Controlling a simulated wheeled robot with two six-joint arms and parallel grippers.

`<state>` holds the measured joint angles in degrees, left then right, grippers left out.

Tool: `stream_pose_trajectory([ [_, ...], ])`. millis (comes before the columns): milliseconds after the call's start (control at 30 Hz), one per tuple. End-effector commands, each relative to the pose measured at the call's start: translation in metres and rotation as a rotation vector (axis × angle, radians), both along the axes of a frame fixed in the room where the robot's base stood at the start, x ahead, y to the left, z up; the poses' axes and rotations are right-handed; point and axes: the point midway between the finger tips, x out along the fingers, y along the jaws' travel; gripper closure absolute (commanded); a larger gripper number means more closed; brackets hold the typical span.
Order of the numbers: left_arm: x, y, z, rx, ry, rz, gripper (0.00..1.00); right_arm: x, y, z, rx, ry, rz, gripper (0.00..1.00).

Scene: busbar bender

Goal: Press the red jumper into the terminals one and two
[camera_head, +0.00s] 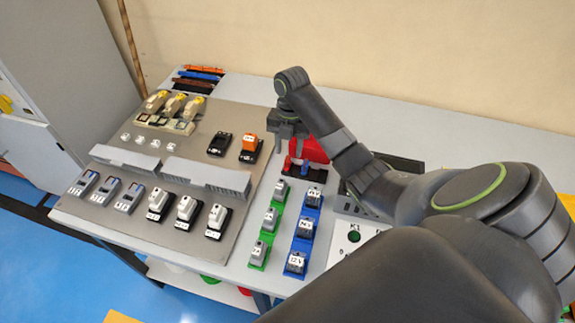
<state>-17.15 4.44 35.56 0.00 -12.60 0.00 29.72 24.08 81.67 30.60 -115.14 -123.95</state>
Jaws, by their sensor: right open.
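My right gripper (289,134) points down at the back right of the grey mounting plate and is open. Just right of it and partly behind it is a red piece (313,149). Below the gripper is a small dark holder (290,168) with narrow red and blue pieces standing in it. I cannot tell which red piece is the jumper, nor whether the fingers touch one. A green terminal row (259,251) and a blue terminal row (296,262) carry grey labelled blocks in front of the holder. Their numbers are too small to read surely. My left gripper is not in view.
The grey plate (232,119) carries grey slotted ducts (206,176), several switches and an orange-topped block (249,144). Coloured bars (200,75) lie at the back left. A panel with a green button (353,236) stands at the right.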

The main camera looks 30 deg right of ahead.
Motion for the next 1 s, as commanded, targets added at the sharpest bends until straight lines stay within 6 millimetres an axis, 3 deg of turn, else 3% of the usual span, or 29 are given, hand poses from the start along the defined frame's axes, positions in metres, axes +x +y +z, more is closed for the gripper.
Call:
stream_pose_trajectory([
  [100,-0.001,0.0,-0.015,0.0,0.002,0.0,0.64,0.0,0.002,-0.017,0.001,0.001,0.0,0.59],
  [167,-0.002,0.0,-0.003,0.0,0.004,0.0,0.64,-0.001,0.004,-0.021,0.003,0.005,0.0,0.59],
  [300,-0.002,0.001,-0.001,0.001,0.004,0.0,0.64,-0.002,0.005,-0.041,0.002,0.004,0.0,0.59],
  [633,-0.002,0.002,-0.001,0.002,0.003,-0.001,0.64,-0.002,0.005,-0.047,-0.001,0.001,0.001,0.6],
  [933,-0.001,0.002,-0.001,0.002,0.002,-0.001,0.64,-0.002,0.005,-0.047,-0.001,0.001,0.001,1.0],
  [1000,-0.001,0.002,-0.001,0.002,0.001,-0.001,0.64,-0.002,0.005,-0.047,-0.001,0.001,0.001,1.0],
])
